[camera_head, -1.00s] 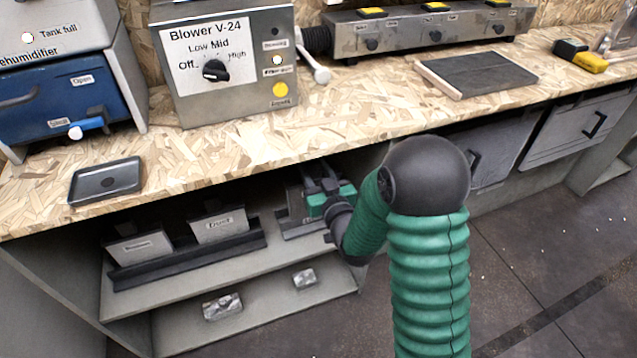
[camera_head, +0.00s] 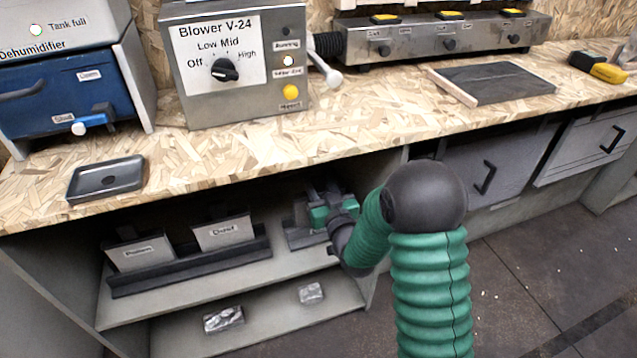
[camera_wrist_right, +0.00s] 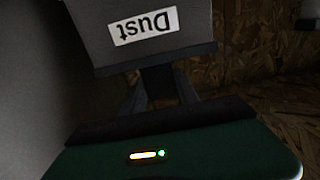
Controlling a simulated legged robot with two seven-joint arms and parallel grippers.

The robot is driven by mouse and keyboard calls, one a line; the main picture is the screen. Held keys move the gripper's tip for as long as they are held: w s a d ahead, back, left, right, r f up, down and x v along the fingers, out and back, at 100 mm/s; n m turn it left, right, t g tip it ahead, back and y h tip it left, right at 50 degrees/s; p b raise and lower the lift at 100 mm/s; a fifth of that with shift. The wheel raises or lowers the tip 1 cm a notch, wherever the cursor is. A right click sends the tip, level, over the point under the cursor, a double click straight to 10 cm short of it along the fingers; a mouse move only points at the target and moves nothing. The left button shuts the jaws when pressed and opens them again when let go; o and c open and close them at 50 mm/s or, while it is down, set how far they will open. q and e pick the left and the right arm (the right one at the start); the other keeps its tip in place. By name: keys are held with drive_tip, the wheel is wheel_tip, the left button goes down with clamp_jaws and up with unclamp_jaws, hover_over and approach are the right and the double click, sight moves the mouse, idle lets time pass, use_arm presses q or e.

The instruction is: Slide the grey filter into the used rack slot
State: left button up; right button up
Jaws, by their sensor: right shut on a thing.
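The grey filter (camera_wrist_right: 140,30) fills the top of the right wrist view, with an upside-down "Dust" label and a dark edge strip. My right gripper (camera_wrist_right: 158,85) is shut on it at that dark edge. In the head view my right gripper (camera_head: 322,200) is inside the cupboard under the bench, just above a short dark rack (camera_head: 303,238) on the shelf. The filter there is mostly hidden by the gripper and shadow. I cannot tell whether it sits in the slot or hovers over it. My left gripper is not in view.
A longer dark rack (camera_head: 190,270) to the left holds two labelled grey filters (camera_head: 140,252). Two silvery blocks (camera_head: 224,319) lie on the lower shelf. The bench edge (camera_head: 250,175) hangs over the gripper, and a cupboard side panel (camera_head: 388,172) stands to its right.

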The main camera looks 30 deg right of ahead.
drive_tip(key=o, duration=1.2)
drive_tip(key=p+v, duration=1.9)
drive_tip(key=v, duration=0.6)
drive_tip(key=shift+s, duration=0.45)
drive_tip(key=shift+f, duration=0.1)
